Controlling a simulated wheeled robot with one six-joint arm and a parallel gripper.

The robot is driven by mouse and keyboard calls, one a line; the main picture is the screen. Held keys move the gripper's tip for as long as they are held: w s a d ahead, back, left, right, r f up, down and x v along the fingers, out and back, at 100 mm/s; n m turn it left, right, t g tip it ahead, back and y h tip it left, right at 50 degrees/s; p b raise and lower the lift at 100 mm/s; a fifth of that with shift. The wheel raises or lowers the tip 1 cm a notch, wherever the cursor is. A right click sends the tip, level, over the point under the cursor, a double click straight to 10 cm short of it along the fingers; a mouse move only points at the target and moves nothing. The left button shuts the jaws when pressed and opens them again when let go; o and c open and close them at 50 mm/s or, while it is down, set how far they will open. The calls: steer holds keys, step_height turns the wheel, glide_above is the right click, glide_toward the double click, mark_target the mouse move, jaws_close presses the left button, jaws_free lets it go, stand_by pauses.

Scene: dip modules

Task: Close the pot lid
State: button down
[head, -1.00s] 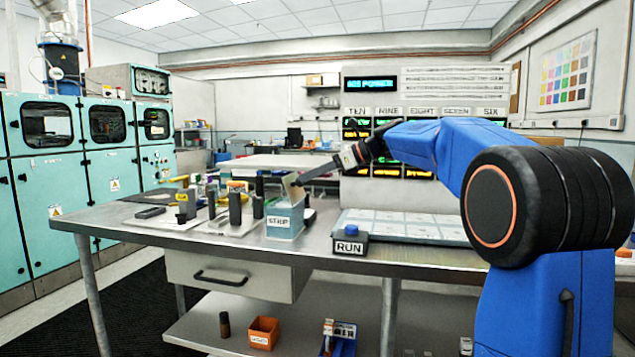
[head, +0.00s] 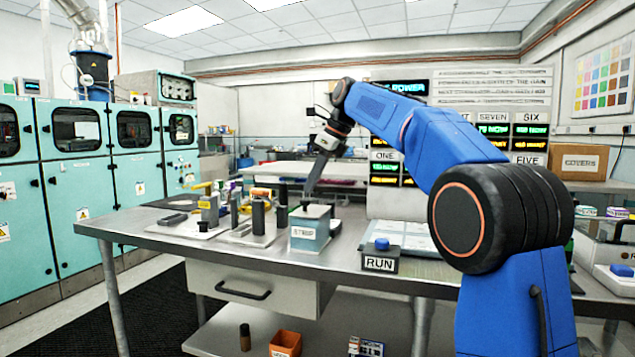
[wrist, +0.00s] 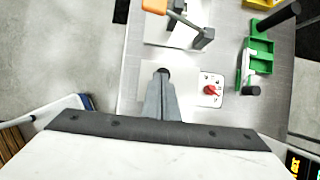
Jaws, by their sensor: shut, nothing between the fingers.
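The pot is a light blue-grey box labelled STRIP (head: 309,232) on the bench in the head view. Its flat grey lid (head: 318,212) lies level across the top, with a small dark knob on it. My gripper (head: 310,190) points down just above the lid, fingers together and holding nothing. I cannot tell whether the tips touch the lid or knob. In the wrist view my closed fingers (wrist: 162,78) reach up the picture; I cannot make out the pot clearly there.
A RUN button box (head: 380,258) stands right of the pot. Dark upright blocks (head: 258,216) stand close on its left. A red dial on a white plate (wrist: 210,89) and a green holder (wrist: 257,62) show in the wrist view. A COVERS carton (head: 578,162) is at right.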

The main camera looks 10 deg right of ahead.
steer(key=shift+w+a+f, duration=0.25)
steer(key=shift+a, duration=0.2)
steer(key=shift+w+a+f, duration=0.2)
steer(key=shift+a, duration=0.2)
steer(key=shift+w+a+f, duration=0.4)
steer(key=shift+a+f, duration=0.2)
steer(key=shift+a, duration=0.05)
